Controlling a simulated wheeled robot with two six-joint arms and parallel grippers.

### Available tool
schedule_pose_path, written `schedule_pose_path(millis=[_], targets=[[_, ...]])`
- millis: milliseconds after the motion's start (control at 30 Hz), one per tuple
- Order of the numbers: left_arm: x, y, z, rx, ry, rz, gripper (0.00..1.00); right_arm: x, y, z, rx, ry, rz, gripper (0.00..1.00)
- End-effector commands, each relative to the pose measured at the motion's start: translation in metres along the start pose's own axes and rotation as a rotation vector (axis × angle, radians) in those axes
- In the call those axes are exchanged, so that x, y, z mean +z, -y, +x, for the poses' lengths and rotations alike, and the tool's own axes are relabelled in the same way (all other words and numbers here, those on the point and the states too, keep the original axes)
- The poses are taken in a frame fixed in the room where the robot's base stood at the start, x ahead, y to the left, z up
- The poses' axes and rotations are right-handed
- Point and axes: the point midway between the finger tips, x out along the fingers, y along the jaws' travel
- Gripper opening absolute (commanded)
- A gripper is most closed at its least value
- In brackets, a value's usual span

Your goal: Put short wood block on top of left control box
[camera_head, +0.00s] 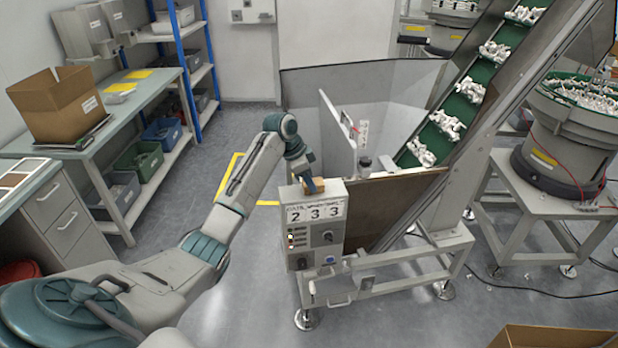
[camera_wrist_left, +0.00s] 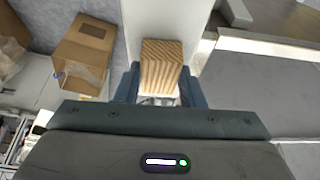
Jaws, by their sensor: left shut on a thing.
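The short wood block (camera_wrist_left: 160,66) is a small striped wooden piece between the fingers of my left gripper (camera_wrist_left: 160,88) in the left wrist view. In the head view my left gripper (camera_head: 313,187) is at the top of the left control box (camera_head: 316,240), a grey box marked 2 3 3. The wood block (camera_head: 314,188) shows there as a small brown patch, partly hidden by the gripper. The gripper is shut on the block. I cannot tell whether the block touches the box top. My right gripper is not in view.
A dark cup-like thing (camera_head: 365,167) stands behind the box, beside a brown panel (camera_head: 392,205). The green inclined conveyor (camera_head: 462,108) rises to the right. A workbench with a cardboard box (camera_head: 58,105) is at the left. The floor left of the control box is clear.

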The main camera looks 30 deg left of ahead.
Motion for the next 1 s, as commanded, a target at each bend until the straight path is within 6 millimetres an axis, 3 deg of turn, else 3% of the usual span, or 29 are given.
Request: schedule_pose_path(millis=[133, 167, 233, 267, 667, 1000], targets=[[0.001, 0.0, 0.003, 0.0, 0.0, 0.0, 0.14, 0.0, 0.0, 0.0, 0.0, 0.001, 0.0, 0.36], [0.001, 0.0, 0.002, 0.0, 0.0, 0.0, 0.41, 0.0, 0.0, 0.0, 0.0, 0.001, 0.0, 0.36], [0.001, 0.0, 0.002, 0.0, 0.0, 0.0, 0.55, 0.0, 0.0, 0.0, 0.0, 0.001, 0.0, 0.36], [0.001, 0.0, 0.002, 0.0, 0.0, 0.0, 0.57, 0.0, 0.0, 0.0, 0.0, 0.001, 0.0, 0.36], [0.001, 0.001, -0.008, -0.003, -0.001, 0.0, 0.57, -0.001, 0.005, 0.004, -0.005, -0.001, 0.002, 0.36], [0.001, 0.001, -0.076, -0.004, -0.002, 0.001, 0.57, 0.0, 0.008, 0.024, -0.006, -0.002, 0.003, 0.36]])
